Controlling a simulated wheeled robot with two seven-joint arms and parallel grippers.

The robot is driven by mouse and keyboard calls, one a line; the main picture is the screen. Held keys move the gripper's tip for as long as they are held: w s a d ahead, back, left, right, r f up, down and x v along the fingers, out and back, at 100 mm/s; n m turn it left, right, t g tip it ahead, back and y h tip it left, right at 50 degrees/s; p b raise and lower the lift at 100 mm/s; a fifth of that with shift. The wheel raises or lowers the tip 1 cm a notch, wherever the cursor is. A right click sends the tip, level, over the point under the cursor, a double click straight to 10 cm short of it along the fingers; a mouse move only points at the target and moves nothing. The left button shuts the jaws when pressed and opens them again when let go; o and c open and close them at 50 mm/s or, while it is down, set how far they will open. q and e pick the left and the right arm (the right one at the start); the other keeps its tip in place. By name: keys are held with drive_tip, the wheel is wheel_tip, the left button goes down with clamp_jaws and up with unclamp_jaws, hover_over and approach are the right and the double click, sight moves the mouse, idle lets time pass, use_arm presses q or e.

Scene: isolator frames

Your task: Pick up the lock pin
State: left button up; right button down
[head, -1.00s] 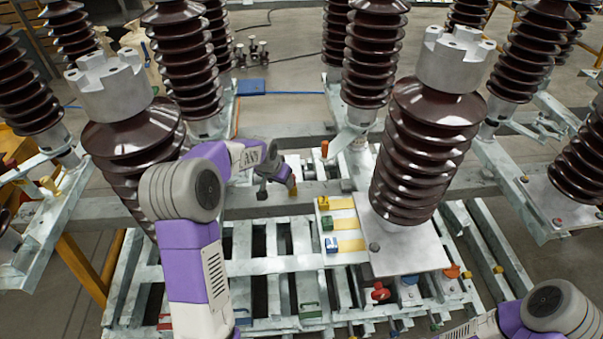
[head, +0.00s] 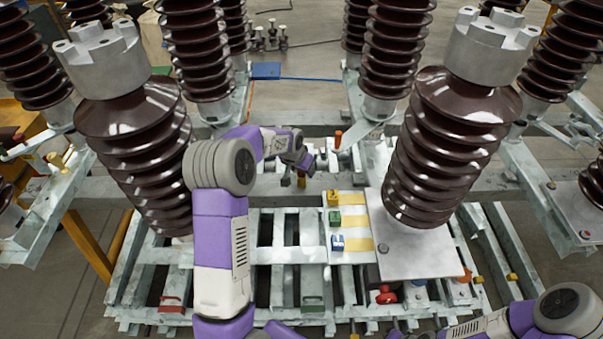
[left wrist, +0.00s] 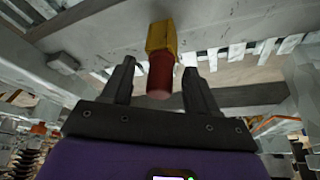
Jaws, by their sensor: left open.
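In the left wrist view a pin with a yellow block end and a red cylinder (left wrist: 160,72) shows between and just beyond the two dark fingers of my left gripper (left wrist: 158,78). It appears to be the lock pin. The fingers are apart, with a gap on each side of the red part. In the head view my left gripper (head: 294,180) points down over the grey frame, left of the coloured blocks. I cannot make out the pin under it there. My right arm shows at the lower right, but its gripper is out of view.
Large brown ribbed insulators (head: 135,150) and (head: 445,150) stand on both sides of the left arm. An orange upright pin (head: 338,138) stands behind. Slatted grey frames (head: 290,255) lie below.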

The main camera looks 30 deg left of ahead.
use_arm(q)
clamp_jaws()
drive_tip(key=shift+r+p, duration=1.55)
drive_tip(key=shift+r, duration=3.55)
drive_tip(key=shift+r, duration=0.1)
wheel_tip(320, 180, up, 6)
drive_tip(key=p, duration=0.5)
